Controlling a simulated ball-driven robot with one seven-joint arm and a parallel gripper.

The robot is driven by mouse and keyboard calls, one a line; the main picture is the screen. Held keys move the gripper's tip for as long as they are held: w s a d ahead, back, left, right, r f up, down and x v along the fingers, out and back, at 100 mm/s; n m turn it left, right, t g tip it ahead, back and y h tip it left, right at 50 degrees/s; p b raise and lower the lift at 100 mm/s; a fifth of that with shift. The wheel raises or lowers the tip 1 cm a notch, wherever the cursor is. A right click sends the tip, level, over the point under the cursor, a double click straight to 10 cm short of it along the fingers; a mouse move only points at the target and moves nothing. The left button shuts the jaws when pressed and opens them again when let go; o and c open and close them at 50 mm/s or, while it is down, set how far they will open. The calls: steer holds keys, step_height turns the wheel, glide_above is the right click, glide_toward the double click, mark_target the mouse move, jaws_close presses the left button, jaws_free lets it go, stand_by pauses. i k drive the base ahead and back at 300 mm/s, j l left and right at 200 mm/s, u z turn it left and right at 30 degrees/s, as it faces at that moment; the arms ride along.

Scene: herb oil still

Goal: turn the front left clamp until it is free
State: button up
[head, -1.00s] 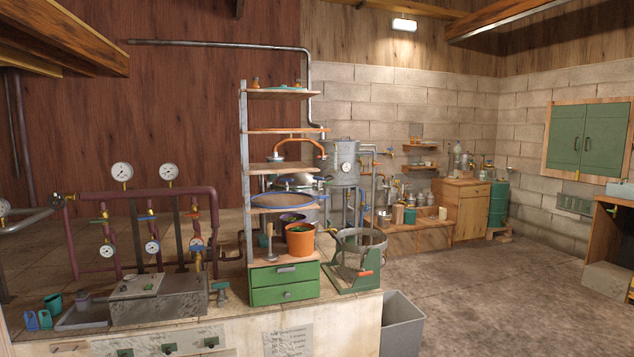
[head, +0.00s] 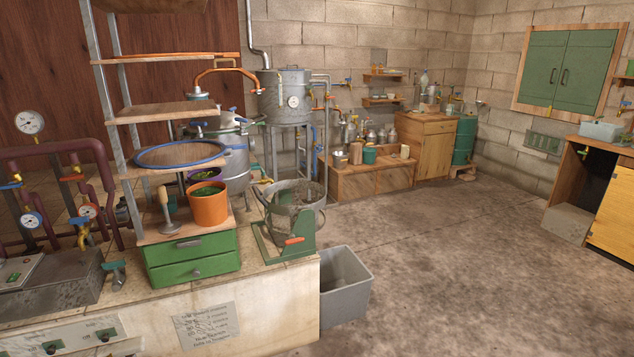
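The still's metal pot (head: 236,163) stands behind the wooden shelf rack, and the shelves and planters hide much of its left and lower side. Its lid carries a copper swan-neck pipe (head: 228,71). My gripper is not in view.
A bench with a green drawer box (head: 192,258), an orange pot (head: 208,205) and a metal basket on a green stand (head: 296,205) lies between me and the still. A grey bin (head: 343,285) stands at the bench's right end. The concrete floor (head: 450,260) to the right is clear.

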mark_target(242, 121)
steer(key=i+z, duration=0.4)
steer(key=i, duration=1.5)
